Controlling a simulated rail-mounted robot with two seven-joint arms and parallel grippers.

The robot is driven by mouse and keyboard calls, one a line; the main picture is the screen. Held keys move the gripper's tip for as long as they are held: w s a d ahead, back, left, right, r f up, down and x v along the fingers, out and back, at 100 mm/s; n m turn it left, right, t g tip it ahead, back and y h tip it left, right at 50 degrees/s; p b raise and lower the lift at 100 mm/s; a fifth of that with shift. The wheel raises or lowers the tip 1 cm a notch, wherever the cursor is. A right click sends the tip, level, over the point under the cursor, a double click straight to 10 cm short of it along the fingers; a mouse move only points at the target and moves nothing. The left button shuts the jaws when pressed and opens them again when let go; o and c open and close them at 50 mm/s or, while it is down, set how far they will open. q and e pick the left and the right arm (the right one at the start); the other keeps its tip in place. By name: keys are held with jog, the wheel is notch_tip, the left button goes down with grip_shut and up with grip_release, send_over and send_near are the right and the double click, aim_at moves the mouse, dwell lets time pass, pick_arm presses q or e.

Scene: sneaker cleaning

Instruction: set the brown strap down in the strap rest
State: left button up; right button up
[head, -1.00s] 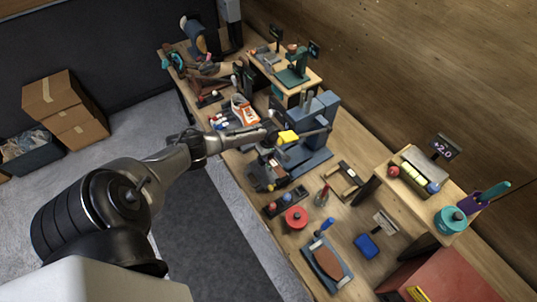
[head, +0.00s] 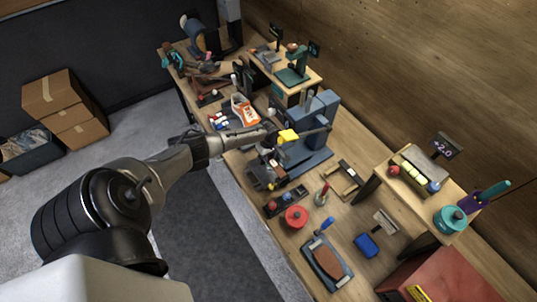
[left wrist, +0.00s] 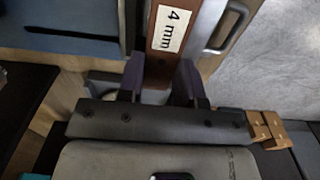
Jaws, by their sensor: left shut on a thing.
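My left gripper (left wrist: 160,84) has two dark purple fingers, shut on the brown strap (left wrist: 163,72) in the left wrist view. The strap carries a white "4 mm" label (left wrist: 170,29) and runs up out of that view. In the head view my left gripper (head: 268,143) is over the workbench, beside the blue machine. The strap is too small there to tell apart clearly. I cannot tell for certain which object is the strap rest. My right gripper is not in view.
The blue machine (head: 322,108) with a yellow part (head: 288,136) stands close behind the gripper. A dark rack (head: 287,201), a red round container (head: 295,216) and a blue-edged tray (head: 343,279) lie nearer. An orange-white bottle (head: 245,112) stands left of the machine.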

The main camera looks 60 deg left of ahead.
pick_arm(q)
jog(key=shift+f+b, duration=0.35)
jog(key=shift+f, duration=0.2)
jog(key=o, duration=1)
jog(key=shift+r, duration=0.15)
notch_tip(320, 180, up, 12)
jog(key=shift+p, duration=0.4)
